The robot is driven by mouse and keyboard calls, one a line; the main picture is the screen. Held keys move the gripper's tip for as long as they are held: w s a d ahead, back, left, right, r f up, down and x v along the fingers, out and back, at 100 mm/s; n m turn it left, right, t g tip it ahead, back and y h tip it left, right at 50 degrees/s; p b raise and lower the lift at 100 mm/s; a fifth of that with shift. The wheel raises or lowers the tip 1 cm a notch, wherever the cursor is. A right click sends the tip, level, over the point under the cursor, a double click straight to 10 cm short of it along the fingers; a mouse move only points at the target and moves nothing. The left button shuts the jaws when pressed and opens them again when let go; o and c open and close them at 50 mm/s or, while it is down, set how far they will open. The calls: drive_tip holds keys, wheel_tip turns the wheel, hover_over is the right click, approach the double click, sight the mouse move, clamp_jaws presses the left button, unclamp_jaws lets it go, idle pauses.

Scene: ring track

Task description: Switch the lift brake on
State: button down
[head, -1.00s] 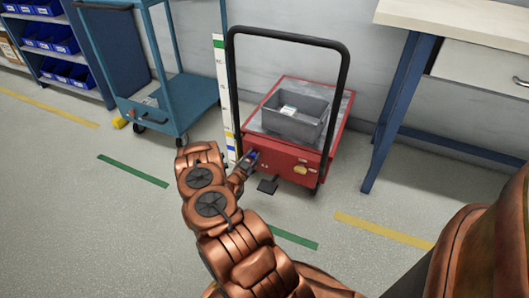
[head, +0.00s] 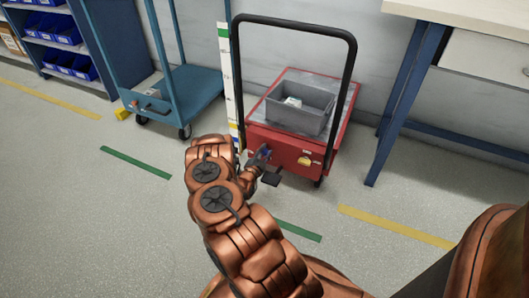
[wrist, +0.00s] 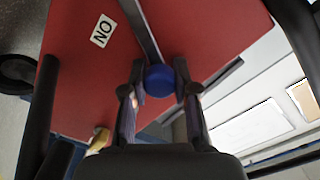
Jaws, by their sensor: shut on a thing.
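The lift is a red cart (head: 288,147) with a black hoop handle (head: 354,70). Its brake lever (wrist: 138,25) is a flat metal bar ending in a round blue knob (wrist: 159,80). In the wrist view my gripper (wrist: 161,88) is shut on the knob, one finger on each side. A white label (wrist: 102,31) on the red panel shows "ON", upside down here, left of the lever. In the head view my gripper (head: 262,156) is at the cart's front left, partly hiding the lever.
A grey bin (head: 300,108) with a small white item sits on the cart. A dark pedal (head: 272,179) sticks out below, right of my gripper. A blue trolley (head: 190,90) stands left, a workbench (head: 450,145) right. The floor in front is clear.

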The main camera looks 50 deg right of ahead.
drive_tip(key=c, duration=0.9)
unclamp_jaws()
drive_tip(key=shift+s, duration=0.1)
drive_tip(key=shift+o, duration=0.2)
drive_tip(key=v, duration=1.2)
